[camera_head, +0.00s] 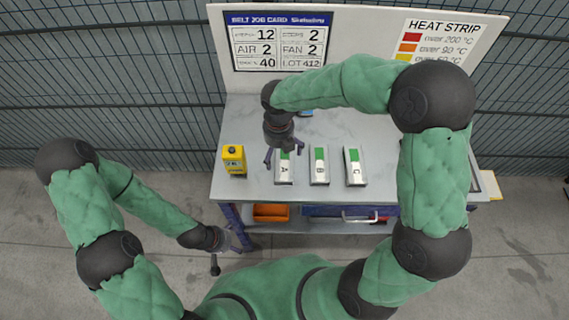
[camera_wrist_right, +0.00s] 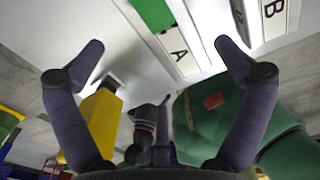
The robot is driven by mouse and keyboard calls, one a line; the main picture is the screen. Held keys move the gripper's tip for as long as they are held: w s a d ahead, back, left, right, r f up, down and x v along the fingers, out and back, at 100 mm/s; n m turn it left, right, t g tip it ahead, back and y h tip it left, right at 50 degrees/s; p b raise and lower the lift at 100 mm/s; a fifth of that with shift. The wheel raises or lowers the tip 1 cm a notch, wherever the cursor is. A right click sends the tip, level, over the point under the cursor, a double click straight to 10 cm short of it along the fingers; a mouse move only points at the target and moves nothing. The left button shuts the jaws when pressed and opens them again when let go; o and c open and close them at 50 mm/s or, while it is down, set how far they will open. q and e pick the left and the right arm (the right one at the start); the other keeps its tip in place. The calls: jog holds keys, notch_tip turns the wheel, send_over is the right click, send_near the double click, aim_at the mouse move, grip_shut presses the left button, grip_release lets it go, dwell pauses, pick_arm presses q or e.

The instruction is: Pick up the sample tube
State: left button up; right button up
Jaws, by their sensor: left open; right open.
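I cannot make out a sample tube in either view. My right gripper (camera_head: 284,155) is open over the far end of the block marked A (camera_head: 283,172) on the table. In the right wrist view its fingers (camera_wrist_right: 160,48) are spread wide with nothing between the tips. Block A (camera_wrist_right: 178,52), white with a green end, lies beyond them. My left gripper (camera_head: 238,238) is open and empty, low in front of the table's left front corner. The right arm hides part of the table's back and right side.
Blocks B (camera_head: 319,167) and C (camera_head: 355,168) stand right of A. A yellow device (camera_head: 234,160) stands left of A. A small blue item (camera_head: 306,113) is partly hidden near the back. An orange bin (camera_head: 271,212) sits below the grey tabletop (camera_head: 335,200). A sign board (camera_head: 345,50) stands behind.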

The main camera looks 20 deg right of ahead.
aim_at(281, 162)
notch_tip(281, 162, down, 6)
jog(key=shift+w+d+r+b, duration=0.15)
jog(key=shift+b, duration=1.05)
jog(key=shift+r, duration=0.1)
jog(key=c, duration=1.2)
